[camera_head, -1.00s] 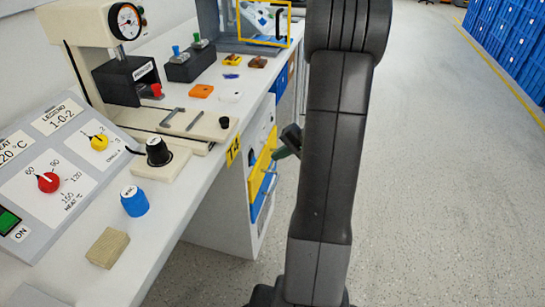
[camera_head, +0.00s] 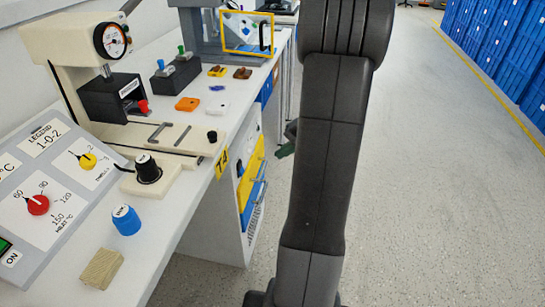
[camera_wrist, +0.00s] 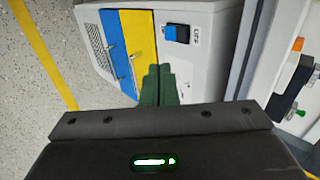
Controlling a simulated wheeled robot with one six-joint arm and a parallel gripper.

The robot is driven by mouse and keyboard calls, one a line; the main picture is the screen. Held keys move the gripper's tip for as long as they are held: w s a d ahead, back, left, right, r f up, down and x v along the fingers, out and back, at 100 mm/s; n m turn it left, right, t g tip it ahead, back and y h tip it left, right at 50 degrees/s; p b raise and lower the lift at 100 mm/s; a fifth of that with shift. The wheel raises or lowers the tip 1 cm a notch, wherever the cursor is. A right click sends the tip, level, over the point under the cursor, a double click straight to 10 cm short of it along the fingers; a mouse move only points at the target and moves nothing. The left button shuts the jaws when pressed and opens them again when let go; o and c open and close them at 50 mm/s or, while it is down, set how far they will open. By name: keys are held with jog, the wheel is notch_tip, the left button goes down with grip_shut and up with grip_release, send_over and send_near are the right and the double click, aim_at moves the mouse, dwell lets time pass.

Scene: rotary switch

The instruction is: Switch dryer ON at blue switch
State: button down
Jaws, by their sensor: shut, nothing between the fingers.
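In the wrist view a blue-and-black switch (camera_wrist: 176,33) sits on a white cabinet face, beside a yellow panel and a blue panel. My gripper (camera_wrist: 158,84) has green fingers, closed together and empty. They point toward the cabinet below the switch in the picture and appear apart from it. In the head view only a bit of the green gripper (camera_head: 286,150) shows; my arm hides the rest. The white cabinet (camera_head: 228,228) stands under the bench there, and its switch is too small to make out.
The bench (camera_head: 185,210) holds a blue knob (camera_head: 126,220), a wooden block (camera_head: 102,268), a black knob (camera_head: 148,168), a control panel (camera_head: 62,190) and a press with a gauge (camera_head: 111,40). Open floor (camera_head: 430,200) lies right of my arm; blue crates (camera_head: 500,50) stand farther off.

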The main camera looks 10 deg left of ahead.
aim_at(241, 168)
jog(key=shift+s+a+n+t+h+p, duration=0.25)
jog(key=shift+s+a+t+h, duration=0.15)
jog(key=shift+s+t+h, duration=0.3)
jog(key=shift+s+a+n+t+h+p, duration=0.15)
jog(key=shift+s+a+t+h+p, duration=0.2)
jog(key=shift+s+t+h, duration=0.3)
jog(key=shift+s+a+n+t+h+p, duration=0.2)
jog(key=shift+s+a+t+h, duration=0.3)
jog(key=shift+s+t, duration=0.3)
jog(key=w+a+f+b, duration=0.2)
jog(key=w+a+f, duration=0.1)
jog(key=a+f, duration=0.5)
jog(key=shift+w+f, duration=0.4)
jog(key=shift+a, duration=0.1)
